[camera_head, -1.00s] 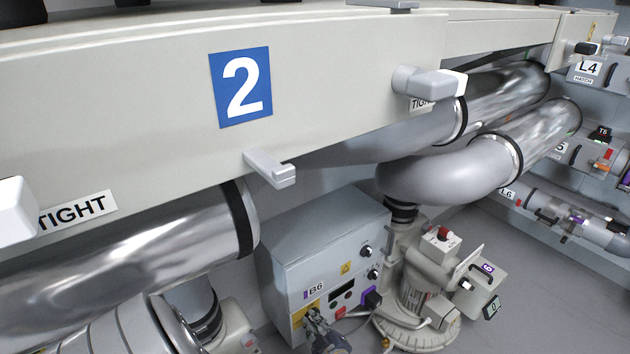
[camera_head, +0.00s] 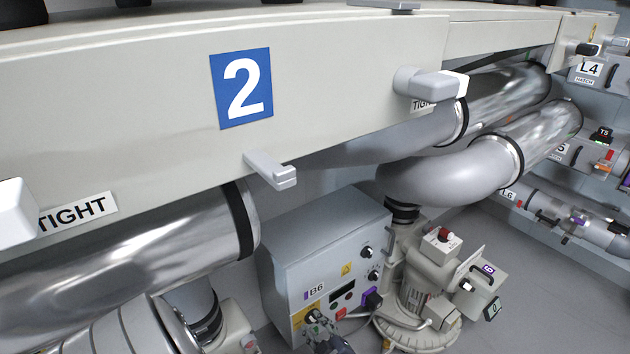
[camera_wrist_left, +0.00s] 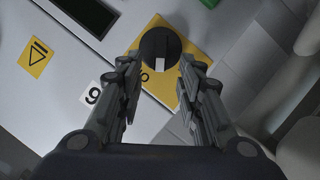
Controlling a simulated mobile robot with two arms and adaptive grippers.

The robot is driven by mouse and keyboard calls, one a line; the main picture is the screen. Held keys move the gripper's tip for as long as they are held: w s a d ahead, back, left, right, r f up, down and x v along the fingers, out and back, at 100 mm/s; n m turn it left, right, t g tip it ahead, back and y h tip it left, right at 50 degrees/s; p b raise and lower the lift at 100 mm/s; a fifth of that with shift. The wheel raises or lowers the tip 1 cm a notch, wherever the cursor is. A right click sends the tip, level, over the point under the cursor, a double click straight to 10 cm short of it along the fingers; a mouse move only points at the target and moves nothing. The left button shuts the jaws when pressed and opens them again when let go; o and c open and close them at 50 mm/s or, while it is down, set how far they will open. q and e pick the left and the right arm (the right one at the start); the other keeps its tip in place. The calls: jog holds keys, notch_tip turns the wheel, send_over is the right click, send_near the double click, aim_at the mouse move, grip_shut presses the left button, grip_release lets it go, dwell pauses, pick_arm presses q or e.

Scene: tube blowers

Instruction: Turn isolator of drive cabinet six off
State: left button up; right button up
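The drive cabinet labelled B6 (camera_head: 310,245) is a grey box below the big beam. The black isolator knob (camera_wrist_left: 160,46) sits on a yellow plate (camera_wrist_left: 192,38) in the left wrist view, with its white mark toward my gripper. In the left wrist view my left gripper (camera_wrist_left: 160,68) is open, with one finger to each side of the knob. I cannot tell whether the fingers touch it. My right gripper is not in view.
A pump (camera_head: 415,290) stands close on the right. The large beam (camera_head: 150,110) and metal pipes (camera_head: 130,250) lie above and left.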

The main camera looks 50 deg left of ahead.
pick_arm(q)
jog(key=v, duration=0.6)
